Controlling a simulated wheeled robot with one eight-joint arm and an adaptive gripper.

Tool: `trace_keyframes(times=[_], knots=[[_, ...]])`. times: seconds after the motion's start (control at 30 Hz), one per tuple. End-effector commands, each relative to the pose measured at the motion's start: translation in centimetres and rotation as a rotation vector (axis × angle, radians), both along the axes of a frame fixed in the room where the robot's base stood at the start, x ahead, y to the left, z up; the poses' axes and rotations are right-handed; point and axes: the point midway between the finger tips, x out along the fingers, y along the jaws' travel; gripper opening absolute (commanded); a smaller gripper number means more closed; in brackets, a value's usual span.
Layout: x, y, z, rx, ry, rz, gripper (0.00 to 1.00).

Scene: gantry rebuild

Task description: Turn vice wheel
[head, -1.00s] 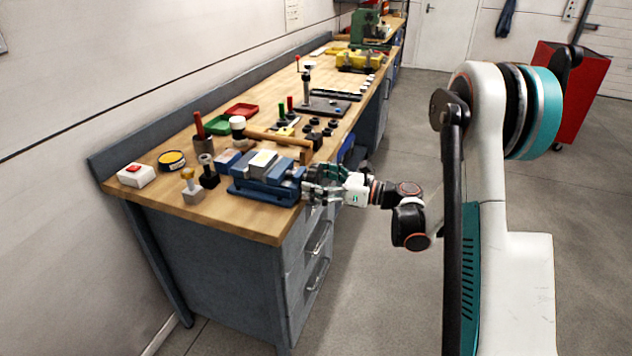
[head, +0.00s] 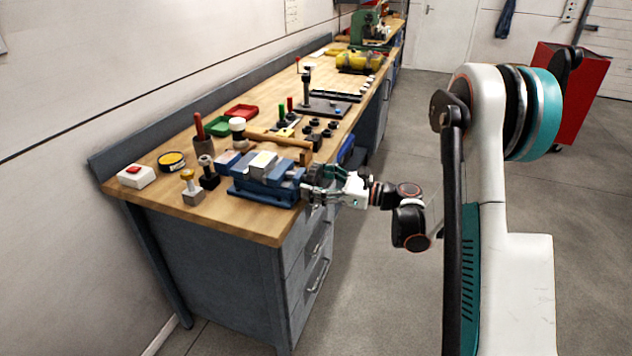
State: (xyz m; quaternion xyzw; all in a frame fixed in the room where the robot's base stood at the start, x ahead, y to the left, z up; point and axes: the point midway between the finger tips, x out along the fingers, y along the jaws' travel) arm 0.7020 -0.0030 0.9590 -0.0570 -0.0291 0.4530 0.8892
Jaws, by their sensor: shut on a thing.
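The blue vice (head: 262,180) sits on the wooden workbench near its front right edge, with a pale block (head: 263,160) on or between its jaws. Its dark wheel (head: 322,173) is at the vice's right end and mostly hidden by my gripper. My gripper (head: 314,188) reaches in from the right, level with the bench edge, and its fingers are shut on the wheel. The finger contacts are too small to see clearly.
On the bench (head: 262,227) around the vice are a mallet (head: 275,139), a white box with a red button (head: 136,176), a yellow-topped tin (head: 171,161) and small fixtures (head: 193,190). Drawers (head: 318,262) lie below my gripper.

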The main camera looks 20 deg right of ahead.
Motion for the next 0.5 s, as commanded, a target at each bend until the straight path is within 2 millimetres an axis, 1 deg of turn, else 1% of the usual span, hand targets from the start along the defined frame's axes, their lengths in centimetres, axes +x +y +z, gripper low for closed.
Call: trace_keyframes(times=[0.5], knots=[[0.15,-0.07,0.07,-0.284,-0.391,0.0,0.44]])
